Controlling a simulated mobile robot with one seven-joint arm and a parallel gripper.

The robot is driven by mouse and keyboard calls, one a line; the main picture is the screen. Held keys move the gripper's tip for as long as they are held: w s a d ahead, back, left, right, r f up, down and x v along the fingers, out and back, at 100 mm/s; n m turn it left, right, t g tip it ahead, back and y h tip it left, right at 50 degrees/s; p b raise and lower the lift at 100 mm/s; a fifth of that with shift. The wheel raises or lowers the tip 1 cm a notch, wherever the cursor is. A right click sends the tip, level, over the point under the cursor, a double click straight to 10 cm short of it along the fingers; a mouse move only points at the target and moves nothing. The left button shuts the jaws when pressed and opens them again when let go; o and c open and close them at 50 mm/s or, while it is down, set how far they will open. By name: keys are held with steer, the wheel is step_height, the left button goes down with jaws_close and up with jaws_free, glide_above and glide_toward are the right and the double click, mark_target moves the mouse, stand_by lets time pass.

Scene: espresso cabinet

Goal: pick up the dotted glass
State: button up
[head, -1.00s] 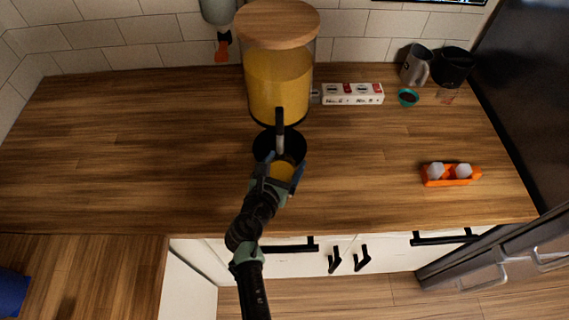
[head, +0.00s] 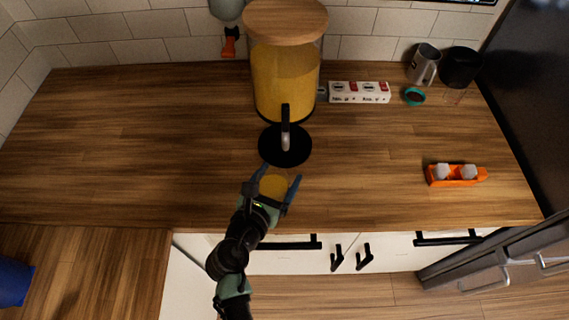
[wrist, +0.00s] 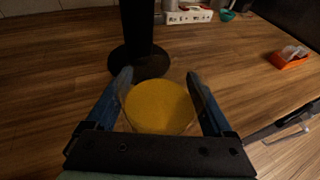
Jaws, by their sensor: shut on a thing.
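The glass (head: 273,187) holds a yellow-orange drink and sits between the two blue fingers of my gripper (head: 275,184). In the wrist view, the glass (wrist: 158,106) shows from above between the fingers (wrist: 160,100), which press on its left and right sides. Its clear rim shows around the drink. No dots can be made out on it. The glass is in front of the dispenser's black round base, apart from it. I cannot tell whether it touches the counter.
A large juice dispenser (head: 284,85) with a wooden lid and a tap stands behind the glass. A power strip (head: 359,92), a grey mug (head: 424,63) and a teal bowl (head: 413,96) are at the back right. An orange egg holder (head: 457,175) is at right. The left counter is clear.

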steer(key=s+a+b, duration=0.2)
steer(key=s+a, duration=0.2)
steer(key=s, duration=0.6)
steer(key=shift+s+a, duration=0.15)
